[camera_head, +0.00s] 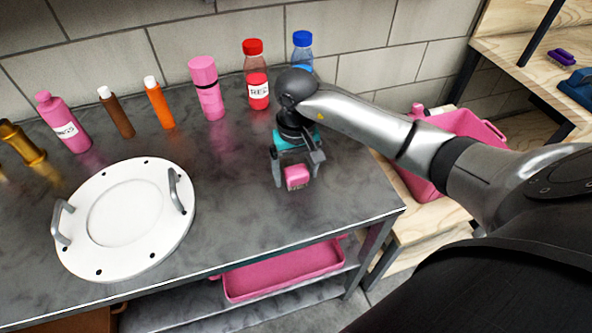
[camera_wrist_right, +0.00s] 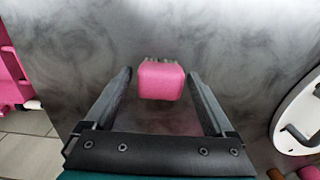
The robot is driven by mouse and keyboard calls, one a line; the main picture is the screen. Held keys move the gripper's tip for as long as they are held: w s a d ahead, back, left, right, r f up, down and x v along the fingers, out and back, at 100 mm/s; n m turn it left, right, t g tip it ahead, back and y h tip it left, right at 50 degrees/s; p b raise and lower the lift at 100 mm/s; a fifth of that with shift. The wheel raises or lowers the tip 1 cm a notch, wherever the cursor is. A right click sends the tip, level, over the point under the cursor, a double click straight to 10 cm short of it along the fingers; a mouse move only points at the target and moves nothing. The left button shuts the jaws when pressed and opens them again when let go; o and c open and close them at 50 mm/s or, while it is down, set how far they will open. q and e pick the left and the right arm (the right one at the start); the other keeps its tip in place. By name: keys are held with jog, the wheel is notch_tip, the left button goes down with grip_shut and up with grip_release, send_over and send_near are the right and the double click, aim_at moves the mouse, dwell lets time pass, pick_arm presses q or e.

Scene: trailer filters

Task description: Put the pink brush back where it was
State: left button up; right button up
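The pink brush (camera_head: 297,175) is a small pink block with short pale bristles. It is at the right part of the grey table, near its front right corner; it seems to rest on the top. My right gripper (camera_head: 299,181) is above it, pointing down, with one finger on each side. In the right wrist view the brush (camera_wrist_right: 161,80) lies between the spread fingers (camera_wrist_right: 161,75), with a gap on both sides. The gripper is open and holds nothing. My left gripper is not in view.
Several bottles, including a red one (camera_head: 257,88) and a pink one (camera_head: 207,92), line the table's back. A white round plate with handles (camera_head: 166,232) lies at left. A pink tray (camera_head: 285,272) is on the lower shelf. A pink bin (camera_head: 466,125) and wooden shelves with a purple brush (camera_head: 561,57) are at right.

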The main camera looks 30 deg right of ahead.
aim_at(296, 170)
jog(key=shift+r, duration=0.1)
jog(key=shift+r, duration=0.35)
notch_tip(296, 170, up, 12)
jog(key=shift+f+p, duration=0.25)
jog(key=shift+p, duration=0.8)
